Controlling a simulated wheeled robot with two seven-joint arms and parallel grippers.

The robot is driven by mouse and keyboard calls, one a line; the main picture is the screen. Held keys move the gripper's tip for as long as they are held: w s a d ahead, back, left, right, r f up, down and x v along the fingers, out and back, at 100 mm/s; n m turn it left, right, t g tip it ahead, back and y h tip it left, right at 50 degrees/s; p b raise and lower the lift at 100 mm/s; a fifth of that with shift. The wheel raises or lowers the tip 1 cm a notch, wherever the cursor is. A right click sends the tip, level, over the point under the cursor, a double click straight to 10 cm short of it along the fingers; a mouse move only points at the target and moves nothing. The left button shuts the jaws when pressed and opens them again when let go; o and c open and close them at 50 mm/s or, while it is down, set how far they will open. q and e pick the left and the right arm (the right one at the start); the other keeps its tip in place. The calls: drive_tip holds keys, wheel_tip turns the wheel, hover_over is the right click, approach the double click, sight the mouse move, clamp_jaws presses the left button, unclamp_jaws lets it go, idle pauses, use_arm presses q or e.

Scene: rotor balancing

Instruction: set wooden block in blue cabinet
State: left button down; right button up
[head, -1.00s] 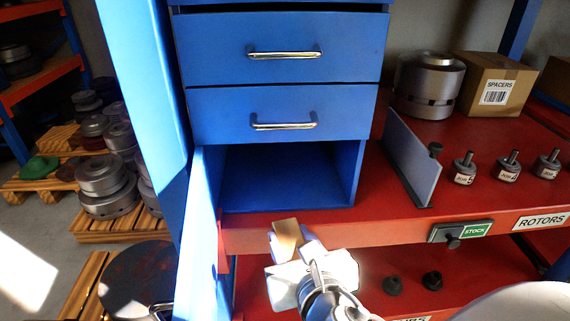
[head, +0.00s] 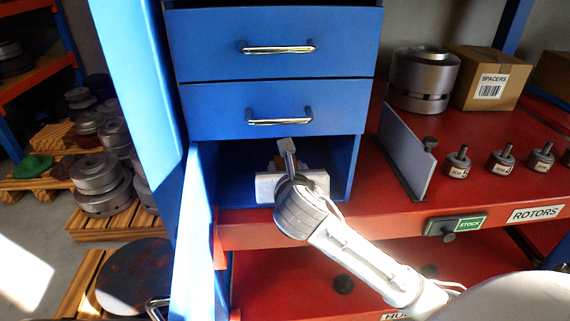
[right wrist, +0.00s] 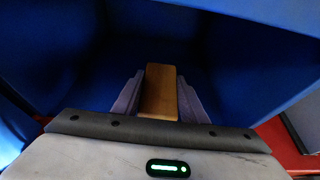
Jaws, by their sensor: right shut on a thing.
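The blue cabinet (head: 345,165) stands on the red shelf, with an open compartment below two shut drawers. My right gripper (right wrist: 159,95) is inside the compartment opening and is shut on the wooden block (right wrist: 159,88), with one finger on each side of it. In the head view the block (head: 279,160) is mostly hidden behind the gripper's white body. Blue walls surround the block in the right wrist view. I cannot tell whether the block touches the compartment floor. My left gripper does not show.
The blue door (head: 203,240) hangs open at the compartment's left. A grey divider plate (head: 408,155) stands right of the cabinet. Several small rotors (head: 502,162) and a spacers box (head: 492,78) are further right. The drawer handle (head: 281,117) sticks out above my right gripper.

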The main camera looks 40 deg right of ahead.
sight(285, 163)
drive_tip(key=x, duration=0.4)
drive_tip(key=shift+w+r, duration=0.2)
drive_tip(key=shift+r, duration=0.05)
drive_tip(key=shift+f+b, duration=0.2)
drive_tip(key=shift+b, duration=0.1)
drive_tip(key=shift+d, duration=0.1)
drive_tip(key=o, duration=1.1)
drive_tip(key=shift+s+f, duration=0.1)
drive_tip(key=shift+f, duration=0.05)
drive_tip(key=p+v, duration=0.1)
drive_tip(key=v, duration=1.1)
drive_tip(key=shift+p, duration=0.4)
